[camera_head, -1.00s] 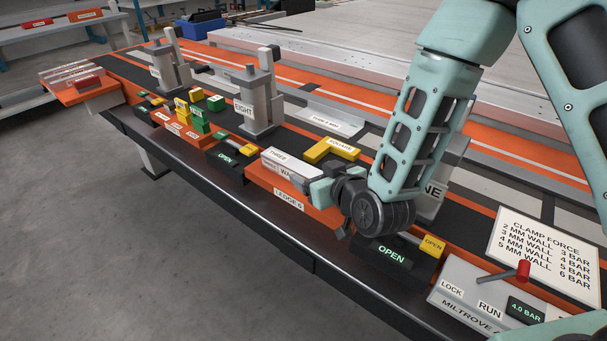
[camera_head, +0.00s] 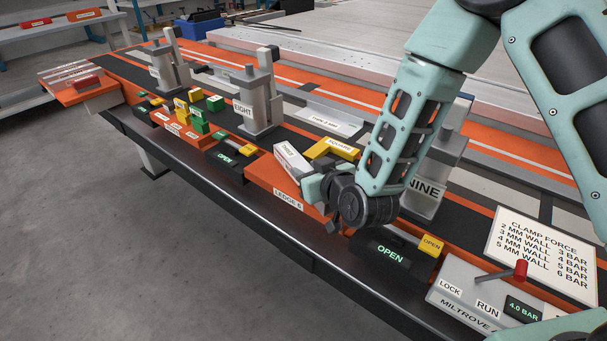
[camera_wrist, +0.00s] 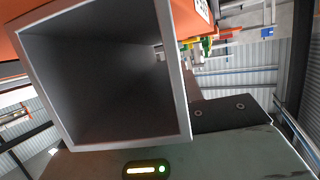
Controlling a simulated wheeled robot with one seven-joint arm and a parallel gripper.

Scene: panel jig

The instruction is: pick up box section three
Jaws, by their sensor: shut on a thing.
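Box section three (camera_head: 291,160) is a short pale grey square tube with a "THREE" label. The fingertips are mostly hidden by the tube and my wrist.
A yellow square (camera_head: 332,149) lies just behind the box section. Posts marked EIGHT (camera_head: 256,105) and NINE (camera_head: 424,190) stand to either side. A black OPEN unit (camera_head: 388,252) and the control box with a red-knobbed lever (camera_head: 521,270) are at right.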

